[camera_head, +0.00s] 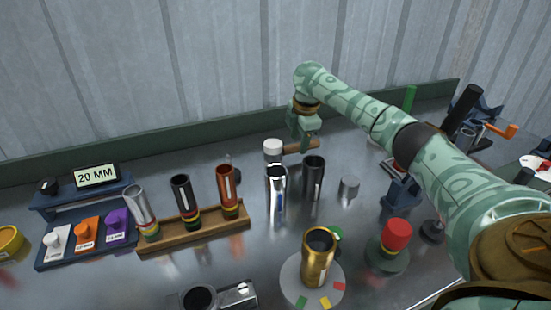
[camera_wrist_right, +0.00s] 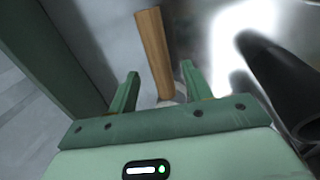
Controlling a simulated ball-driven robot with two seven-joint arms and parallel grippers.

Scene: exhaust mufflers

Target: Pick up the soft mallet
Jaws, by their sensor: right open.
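The soft mallet lies on the metal bench near the back wall, with its white head (camera_head: 272,150) to the left and its wooden handle (camera_head: 298,147) pointing right. My right gripper (camera_head: 305,142) points down over the handle. In the right wrist view, the handle (camera_wrist_right: 153,45) runs between and beyond the fingertips of the open right gripper (camera_wrist_right: 160,72). I see a gap on both sides of the handle there. My left gripper is not in view.
A chrome muffler (camera_head: 276,188) and a dark muffler (camera_head: 313,178) stand just in front of the mallet. A wooden rack (camera_head: 195,228) of mufflers is to the left. A gold muffler (camera_head: 317,260) stands on a round plate. A green ledge (camera_head: 200,143) runs behind.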

